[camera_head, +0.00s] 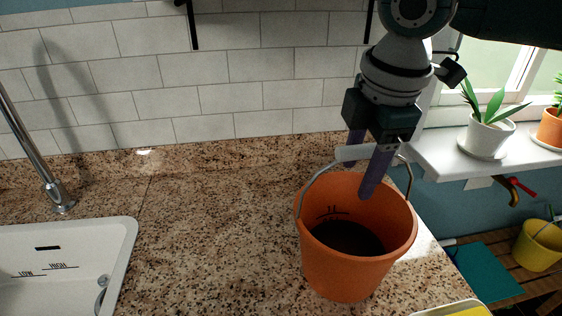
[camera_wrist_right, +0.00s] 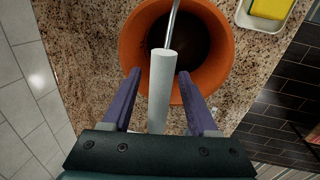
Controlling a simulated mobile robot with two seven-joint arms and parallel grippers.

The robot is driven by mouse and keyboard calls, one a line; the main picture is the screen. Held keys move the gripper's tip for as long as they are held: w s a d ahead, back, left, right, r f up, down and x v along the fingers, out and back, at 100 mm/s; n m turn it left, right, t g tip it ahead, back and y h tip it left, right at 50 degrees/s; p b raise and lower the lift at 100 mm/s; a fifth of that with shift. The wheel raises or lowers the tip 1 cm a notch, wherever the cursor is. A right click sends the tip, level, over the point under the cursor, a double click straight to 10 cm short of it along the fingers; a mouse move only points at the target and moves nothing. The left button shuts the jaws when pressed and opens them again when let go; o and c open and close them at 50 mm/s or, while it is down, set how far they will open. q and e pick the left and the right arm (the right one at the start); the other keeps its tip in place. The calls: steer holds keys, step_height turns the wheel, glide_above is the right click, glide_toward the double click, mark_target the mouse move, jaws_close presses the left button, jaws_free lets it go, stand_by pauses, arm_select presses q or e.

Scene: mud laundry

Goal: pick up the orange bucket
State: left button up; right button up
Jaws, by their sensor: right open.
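The orange bucket (camera_head: 345,262) stands upright on the granite counter at the right, with a dark inside. Its metal wire handle is raised and has a white grip (camera_head: 354,152) at the top. My right gripper (camera_head: 362,172) points down over the bucket's far side, with its purple fingers around the handle. In the right wrist view the white grip (camera_wrist_right: 161,85) lies between the open fingers (camera_wrist_right: 158,88), with gaps on both sides. The bucket also shows in the right wrist view (camera_wrist_right: 135,45) beyond the fingertips. My left gripper is not in view.
A white sink (camera_head: 122,255) and a metal faucet (camera_head: 32,150) are at the left. A tray with a yellow sponge (camera_wrist_right: 270,8) lies near the bucket. A potted plant (camera_head: 485,138) stands on the windowsill. The counter left of the bucket is clear.

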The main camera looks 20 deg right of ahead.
steer(key=shift+c, duration=0.3)
jaws_close()
steer(key=shift+w, duration=0.1)
stand_by(1.0)
